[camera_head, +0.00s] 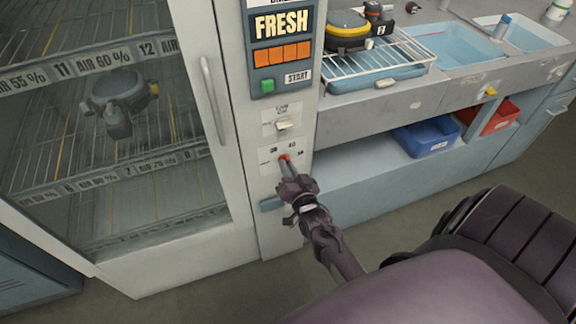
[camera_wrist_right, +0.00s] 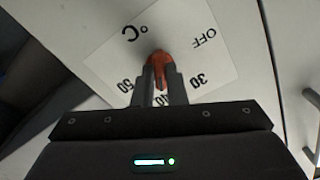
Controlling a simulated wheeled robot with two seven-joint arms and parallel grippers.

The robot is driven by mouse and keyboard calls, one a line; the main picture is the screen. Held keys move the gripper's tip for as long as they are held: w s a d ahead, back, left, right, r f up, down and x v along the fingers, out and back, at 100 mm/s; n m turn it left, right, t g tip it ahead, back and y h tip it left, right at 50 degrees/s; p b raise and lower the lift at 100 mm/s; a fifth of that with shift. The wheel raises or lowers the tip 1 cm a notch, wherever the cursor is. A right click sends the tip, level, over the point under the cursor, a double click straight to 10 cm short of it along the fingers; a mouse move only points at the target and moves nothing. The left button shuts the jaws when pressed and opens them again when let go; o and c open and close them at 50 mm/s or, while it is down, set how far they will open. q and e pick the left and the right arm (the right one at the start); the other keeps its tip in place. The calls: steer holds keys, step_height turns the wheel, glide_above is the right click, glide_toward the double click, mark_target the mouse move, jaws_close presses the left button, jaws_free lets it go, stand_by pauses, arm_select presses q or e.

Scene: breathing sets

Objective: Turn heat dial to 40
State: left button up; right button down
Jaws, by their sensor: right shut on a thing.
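The heat dial (camera_head: 285,157) is a small orange-red knob on a white label plate on the cabinet's front column. In the right wrist view, the dial (camera_wrist_right: 159,58) sits between my fingertips. The label plate (camera_wrist_right: 187,30) reads °C, OFF, 30 and 50, with a number between 30 and 50 partly hidden by my fingers, apparently 40. The knob's narrow part runs down the picture toward that number; its exact setting is hard to tell. My right gripper (camera_head: 287,171) is shut on the dial; it also shows in the right wrist view (camera_wrist_right: 161,78). My left gripper is out of view.
A light switch-like control (camera_head: 284,125) sits just above the dial, below a FRESH display panel (camera_head: 282,25) with a green button. A glass-door cabinet (camera_head: 130,120) with a vertical handle (camera_head: 213,100) stands left. A counter (camera_head: 360,125) with a wire rack (camera_head: 380,62) extends right.

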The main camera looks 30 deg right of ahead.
stand_by(0.4)
steer(key=c, duration=1.5)
jaws_free()
steer(key=shift+o, duration=0.2)
steer(key=v, duration=0.8)
steer(key=shift+w, duration=0.1)
steer(key=s+a+f+n+g+y, duration=0.1)
steer(key=s+a+f+n+g, duration=0.15)
steer(key=f, duration=0.55)
steer(key=s+a+f+n+g+y, duration=0.15)
steer(key=s+a+f, duration=0.25)
steer(key=f, duration=0.4)
steer(key=s+a+f+n+g+y, duration=0.1)
steer(key=s+a+f+g+y, duration=0.15)
steer(key=f, duration=0.55)
steer(key=s+f+n+g, duration=0.2)
steer(key=s+f, duration=0.3)
steer(key=s, duration=0.3)
steer(key=s+f+n+g, duration=0.2)
steer(key=s+f+g, duration=0.2)
steer(key=s, duration=0.5)
steer(key=s+d+f+n+g, duration=0.1)
steer(key=s+f+g, duration=0.3)
steer(key=s, duration=0.5)
step_height(320, 180, down, 2)
steer(key=shift+f+n+h, duration=0.2)
steer(key=shift+n+h, duration=0.1)
steer(key=shift+n, duration=0.2)
